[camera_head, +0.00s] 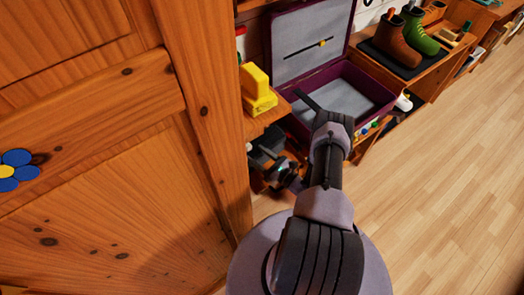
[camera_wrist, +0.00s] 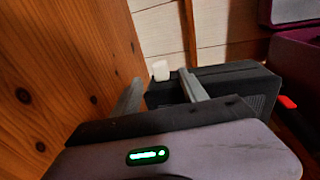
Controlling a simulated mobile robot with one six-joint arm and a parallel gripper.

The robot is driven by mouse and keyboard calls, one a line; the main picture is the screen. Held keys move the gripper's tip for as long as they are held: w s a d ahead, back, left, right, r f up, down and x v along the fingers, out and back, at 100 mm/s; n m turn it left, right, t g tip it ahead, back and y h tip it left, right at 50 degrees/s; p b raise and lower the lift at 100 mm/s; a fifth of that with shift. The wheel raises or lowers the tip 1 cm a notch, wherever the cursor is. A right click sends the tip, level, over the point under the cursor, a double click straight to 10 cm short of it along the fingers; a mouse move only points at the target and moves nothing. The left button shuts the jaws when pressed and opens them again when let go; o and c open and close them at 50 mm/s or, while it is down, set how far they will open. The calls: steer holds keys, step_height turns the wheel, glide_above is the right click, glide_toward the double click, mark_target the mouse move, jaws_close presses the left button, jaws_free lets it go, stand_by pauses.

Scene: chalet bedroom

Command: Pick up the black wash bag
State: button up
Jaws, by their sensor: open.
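A black, box-like item, which looks like the black wash bag (camera_wrist: 235,78), lies just beyond my fingers in the wrist view. In the head view it shows as a dark shape (camera_head: 270,143) on a low shelf, partly hidden. My gripper (camera_wrist: 162,92) is open, its two grey fingers apart and pointing at the bag. The right finger overlaps the bag in the picture, and the left finger is near the bag's left end. I cannot tell whether either finger touches it. My gripper is low by the shelf in the head view (camera_head: 287,178).
A wooden panel (camera_wrist: 60,60) stands close on the left. A yellow item (camera_head: 257,90) is on the shelf above. An open purple case (camera_head: 375,82) is to the right, with boots (camera_head: 400,42) beyond. A small white object (camera_wrist: 160,70) sits by the bag. Floor is clear at right.

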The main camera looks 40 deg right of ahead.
mark_target(250, 149)
steer(key=w, duration=0.3)
steer(key=shift+w+a+f+b, duration=0.1)
steer(key=shift+a+f+b, duration=0.05)
steer(key=shift+b, duration=0.2)
jaws_close()
stand_by(0.9)
